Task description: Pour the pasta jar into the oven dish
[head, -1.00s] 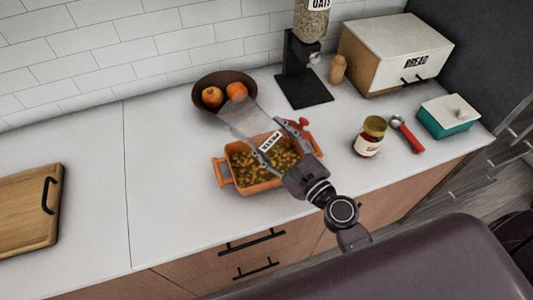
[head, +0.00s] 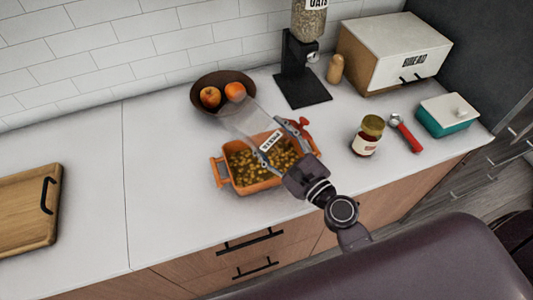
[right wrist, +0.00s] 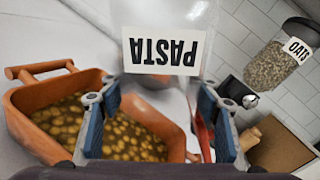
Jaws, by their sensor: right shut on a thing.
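The clear pasta jar (head: 243,121) with a white PASTA label is held tilted above the oven dish. It also shows at the top of the right wrist view (right wrist: 165,22), its label upside down; I see no pasta in its visible part. My right gripper (head: 281,147) is shut on the jar, with one finger on each side of it in the right wrist view (right wrist: 152,100). The orange oven dish (head: 217,172) stands on the counter below, holding many small yellow-brown pieces. It also shows in the right wrist view (right wrist: 22,122). My left gripper is out of view.
A brown bowl with oranges (head: 205,110) sits just behind the jar. A cutting board (head: 25,210) lies left.

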